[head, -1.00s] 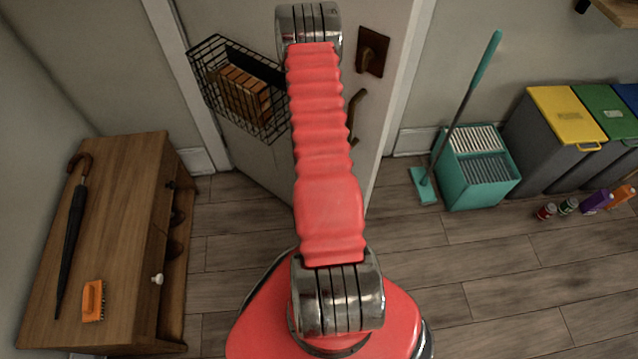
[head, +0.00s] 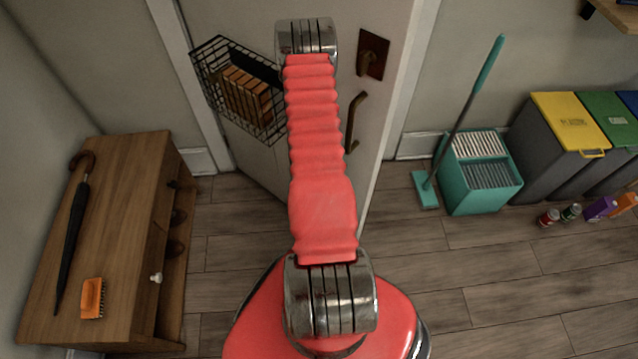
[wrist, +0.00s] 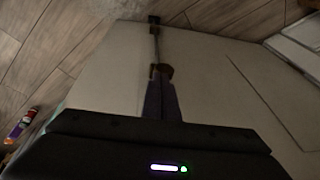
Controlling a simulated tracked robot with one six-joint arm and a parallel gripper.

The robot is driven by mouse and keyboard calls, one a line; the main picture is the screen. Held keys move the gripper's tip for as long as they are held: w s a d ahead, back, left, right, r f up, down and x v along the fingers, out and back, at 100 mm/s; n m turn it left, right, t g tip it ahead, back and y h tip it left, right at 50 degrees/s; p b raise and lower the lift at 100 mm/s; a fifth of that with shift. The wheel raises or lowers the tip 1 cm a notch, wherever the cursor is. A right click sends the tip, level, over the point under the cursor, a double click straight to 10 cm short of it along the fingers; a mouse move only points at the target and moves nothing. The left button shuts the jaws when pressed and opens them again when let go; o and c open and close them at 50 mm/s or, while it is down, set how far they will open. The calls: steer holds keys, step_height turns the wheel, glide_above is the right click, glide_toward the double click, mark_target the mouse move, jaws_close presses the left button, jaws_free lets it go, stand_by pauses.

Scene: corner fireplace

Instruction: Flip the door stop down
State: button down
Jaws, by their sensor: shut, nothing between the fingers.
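The door (head: 390,110) is pale, with a dark curved handle (head: 354,122), and stands ahead of me in the head view. In the wrist view the pale door surface (wrist: 215,75) fills the middle. A thin door stop (wrist: 155,40) lies along it, with a dark end near the door's edge and a brownish part just beyond my fingers. My gripper (wrist: 162,90) is shut, its dark fingers pointing at the near end of the stop. I cannot tell whether they touch. In the head view my arm hides the gripper, and the stop does not show.
A wire basket (head: 240,90) hangs on the door. A wooden cabinet (head: 120,180) with an umbrella (head: 72,235) and an orange brush (head: 92,298) stands left. A teal mop bucket (head: 480,195), bins (head: 568,130) and small containers (head: 600,208) stand right. Floor between is clear.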

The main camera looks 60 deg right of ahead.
steer(key=s+d+v, duration=0.1)
steer(key=v, duration=1.2)
steer(key=shift+a+r, duration=0.15)
steer(key=shift+r, duration=0.25)
stand_by(0.5)
